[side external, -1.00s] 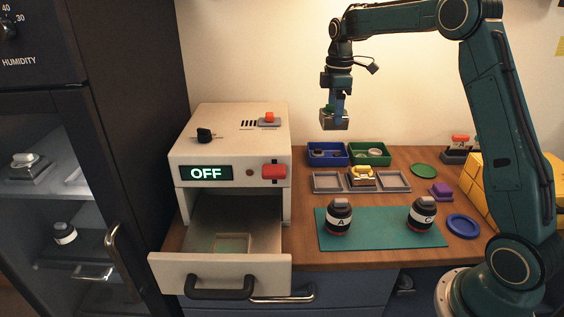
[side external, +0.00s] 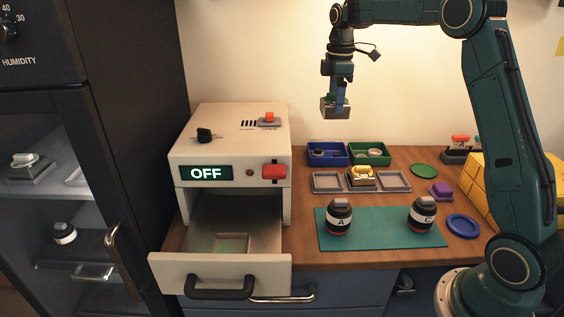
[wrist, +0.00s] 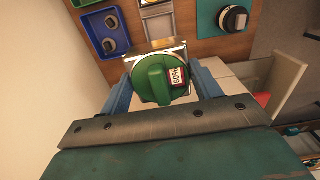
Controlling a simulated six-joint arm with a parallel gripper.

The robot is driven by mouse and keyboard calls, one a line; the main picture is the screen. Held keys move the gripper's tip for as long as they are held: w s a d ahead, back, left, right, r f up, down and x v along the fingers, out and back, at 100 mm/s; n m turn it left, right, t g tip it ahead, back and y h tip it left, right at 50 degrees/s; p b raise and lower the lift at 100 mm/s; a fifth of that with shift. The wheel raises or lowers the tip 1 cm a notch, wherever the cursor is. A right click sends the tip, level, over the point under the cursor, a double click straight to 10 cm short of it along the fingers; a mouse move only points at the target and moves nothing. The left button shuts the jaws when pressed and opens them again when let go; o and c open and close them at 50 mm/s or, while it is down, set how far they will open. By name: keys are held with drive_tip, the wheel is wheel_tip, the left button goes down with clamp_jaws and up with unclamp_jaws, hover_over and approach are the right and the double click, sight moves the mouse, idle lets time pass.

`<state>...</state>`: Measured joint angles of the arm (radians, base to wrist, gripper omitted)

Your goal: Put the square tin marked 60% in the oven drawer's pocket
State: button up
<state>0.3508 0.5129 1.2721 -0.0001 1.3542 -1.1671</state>
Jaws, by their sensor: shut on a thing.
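My gripper (side external: 337,103) is shut on a square metal tin (side external: 334,111) and holds it in the air above the back of the bench, to the right of the oven. In the wrist view the tin (wrist: 176,50) sits between the two blue fingers (wrist: 161,88); its green round top with a grip bar (wrist: 152,80) carries a label reading 60%. The oven (side external: 229,150) shows OFF. Its drawer (side external: 222,272) is pulled out, and the square pocket (side external: 233,243) in its floor looks empty.
Blue (side external: 326,153) and green (side external: 370,153) bins stand at the back, with small metal trays in front. Jars A (side external: 338,218) and C (side external: 422,217) stand on a teal mat (side external: 378,240). A dark cabinet (side external: 130,120) borders the oven at left. The space above the drawer is clear.

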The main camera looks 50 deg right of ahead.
wheel_tip(320, 180, up, 2)
drive_tip(key=shift+r, duration=0.2)
drive_tip(key=w+a+n, duration=0.1)
drive_tip(key=a+n, duration=0.1)
drive_tip(key=a, duration=0.4)
drive_tip(key=w+a+n, duration=0.1)
drive_tip(key=a+n, duration=0.2)
drive_tip(key=a, duration=0.3)
drive_tip(key=w+a+n, duration=0.1)
drive_tip(key=a+n, duration=0.2)
drive_tip(key=a, duration=0.3)
drive_tip(key=shift+a+f, duration=0.2)
drive_tip(key=shift+a, duration=0.2)
drive_tip(key=s+a+n, duration=0.2)
drive_tip(key=a+n, duration=0.3)
drive_tip(key=a, duration=0.5)
drive_tip(key=s+a+n, duration=0.2)
drive_tip(key=a+n, duration=0.3)
drive_tip(key=a, duration=0.5)
wheel_tip(320, 180, down, 15)
drive_tip(key=shift+s+d, duration=0.15)
drive_tip(key=shift+s, duration=0.05)
drive_tip(key=shift+f, duration=2.5)
drive_tip(key=shift+f, duration=1.3)
